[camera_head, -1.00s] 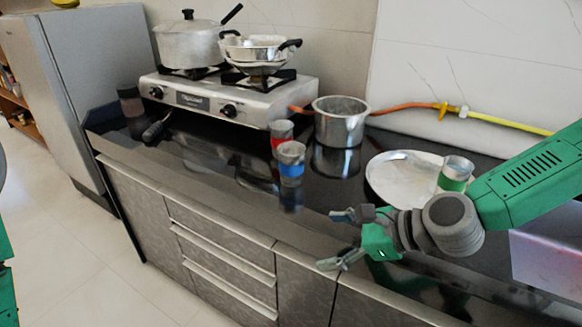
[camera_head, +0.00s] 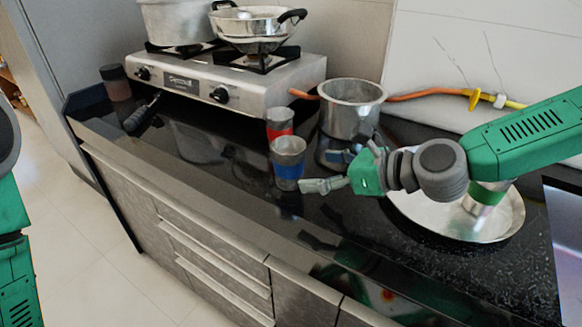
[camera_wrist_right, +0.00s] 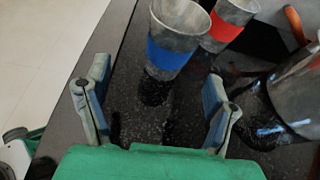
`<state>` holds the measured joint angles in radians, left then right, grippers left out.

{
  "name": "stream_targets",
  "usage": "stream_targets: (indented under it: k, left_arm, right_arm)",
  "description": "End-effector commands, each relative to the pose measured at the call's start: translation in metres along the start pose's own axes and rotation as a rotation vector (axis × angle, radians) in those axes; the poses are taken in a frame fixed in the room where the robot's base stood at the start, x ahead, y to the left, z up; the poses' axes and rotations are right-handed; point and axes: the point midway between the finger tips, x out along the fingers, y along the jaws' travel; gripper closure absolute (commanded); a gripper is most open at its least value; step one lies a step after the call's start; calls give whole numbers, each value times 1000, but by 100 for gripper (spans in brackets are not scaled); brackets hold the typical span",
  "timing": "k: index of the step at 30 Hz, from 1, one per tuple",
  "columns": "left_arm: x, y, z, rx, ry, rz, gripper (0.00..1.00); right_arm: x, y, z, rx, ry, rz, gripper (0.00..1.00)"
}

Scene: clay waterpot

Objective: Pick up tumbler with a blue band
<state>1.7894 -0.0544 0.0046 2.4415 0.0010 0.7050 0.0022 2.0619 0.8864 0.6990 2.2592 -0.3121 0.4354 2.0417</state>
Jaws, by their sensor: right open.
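The tumbler with a blue band (camera_head: 288,162) is grey metal and stands upright on the dark counter near its front edge. It also shows in the right wrist view (camera_wrist_right: 174,42), just beyond and between my fingers. My right gripper (camera_head: 326,172) is open and empty, just to the right of this tumbler and pointing at it. In the right wrist view its two fingers (camera_wrist_right: 156,92) are spread wide, with bare counter between them. My left arm shows at the left edge, but its gripper is out of view.
A tumbler with a red band (camera_head: 280,122) stands close behind the blue-banded one. A metal pot (camera_head: 350,108) is behind my right gripper. A round metal plate (camera_head: 420,208) holds a green-banded tumbler (camera_head: 487,194) under my right arm. The stove (camera_head: 200,88) is at the back left.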

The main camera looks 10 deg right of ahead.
Motion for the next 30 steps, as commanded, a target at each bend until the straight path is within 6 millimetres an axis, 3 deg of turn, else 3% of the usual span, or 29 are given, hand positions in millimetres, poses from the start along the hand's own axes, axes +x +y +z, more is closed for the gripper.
stream_targets:
  k: [3, 11, 19, 28, 29, 30]
  left_arm:
    - [6, 0, 0, 0, 0, 0, 68]
    - [10, 0, 0, 0, 1, 0, 68]
    - [20, 0, 1, 0, 1, 0, 68]
    - [20, 0, 1, 0, 1, 0, 68]
    - [20, 0, 1, 0, 1, 0, 68]
    - [20, 0, 1, 0, 1, 0, 68]
  right_arm:
    - [21, -2, -4, 2, 1, 1, 23]
    - [38, -5, -2, 1, -3, -1, 23]
    - [78, -10, 0, 2, 1, 1, 23]
    - [82, -11, 2, 4, -3, -1, 23]
    - [82, -11, 2, 5, -3, -1, 26]
    - [82, -11, 2, 5, -3, -1, 40]
